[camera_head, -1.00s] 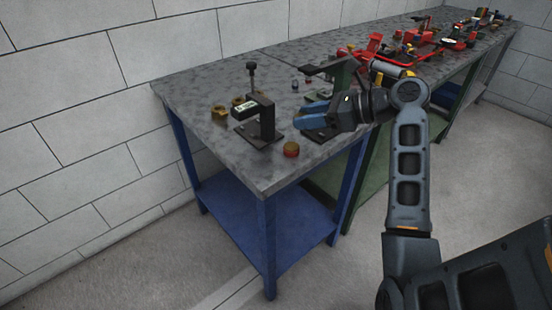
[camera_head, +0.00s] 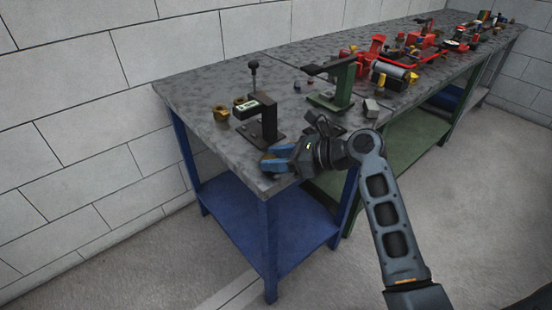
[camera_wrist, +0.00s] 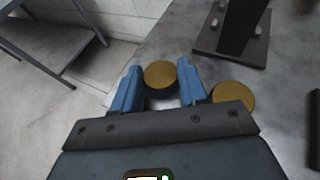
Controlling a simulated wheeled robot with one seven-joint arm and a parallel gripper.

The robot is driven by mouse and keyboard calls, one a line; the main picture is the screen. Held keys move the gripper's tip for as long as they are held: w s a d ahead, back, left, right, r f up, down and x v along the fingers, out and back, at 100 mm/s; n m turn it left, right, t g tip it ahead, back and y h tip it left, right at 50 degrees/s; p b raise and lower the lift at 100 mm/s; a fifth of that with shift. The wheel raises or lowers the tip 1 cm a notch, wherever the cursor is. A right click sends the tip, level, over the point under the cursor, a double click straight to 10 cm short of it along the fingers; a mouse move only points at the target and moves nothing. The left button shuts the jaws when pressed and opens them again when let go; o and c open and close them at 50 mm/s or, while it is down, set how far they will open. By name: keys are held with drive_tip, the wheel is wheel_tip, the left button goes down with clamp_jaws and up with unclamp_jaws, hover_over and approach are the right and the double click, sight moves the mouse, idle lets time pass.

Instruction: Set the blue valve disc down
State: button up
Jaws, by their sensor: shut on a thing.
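My gripper (camera_head: 276,160) is low at the near corner of the blue-legged table. In the wrist view its two blue fingers (camera_wrist: 159,68) are shut on a round disc (camera_wrist: 160,75) with a brass-coloured top and a dark side. I take this for the blue valve disc, though its blue is not clear here. A brown bit of it (camera_head: 268,157) shows at the fingertips in the head view. The disc is close to the table edge; I cannot tell whether it touches the top. A second brass-topped disc (camera_wrist: 233,96) lies just right of the right finger.
A black stand (camera_head: 266,122) with a label is just behind my gripper, its base also in the wrist view (camera_wrist: 229,47). Brass nuts (camera_head: 221,112) lie to its left. A green-and-black stand (camera_head: 340,85) is further right. The grey tabletop (camera_head: 205,90) has bare room at the left.

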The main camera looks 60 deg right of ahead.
drive_tip(key=o, duration=0.9)
drive_tip(key=v, duration=1.2)
drive_tip(key=s+a+f+n+g+h, duration=0.2)
drive_tip(key=s+a+f+n+h, duration=0.4)
drive_tip(key=a+f+n, duration=0.6)
drive_tip(key=s+a+r+n+t+y, duration=0.1)
drive_tip(key=s+a+r+n, duration=0.3)
drive_tip(key=n, duration=0.3)
drive_tip(key=s+a+r+n+t+y, duration=0.1)
drive_tip(key=s+a+r+n, duration=0.2)
drive_tip(key=n, duration=0.4)
drive_tip(key=s+a+r+n+t, duration=0.2)
drive_tip(key=s+a+r+n, duration=0.2)
drive_tip(key=n, duration=0.3)
drive_tip(key=shift+s+a+r+y+p, duration=0.3)
drive_tip(key=shift+s+a+y+p, duration=0.1)
drive_tip(key=shift+s+a, duration=0.45)
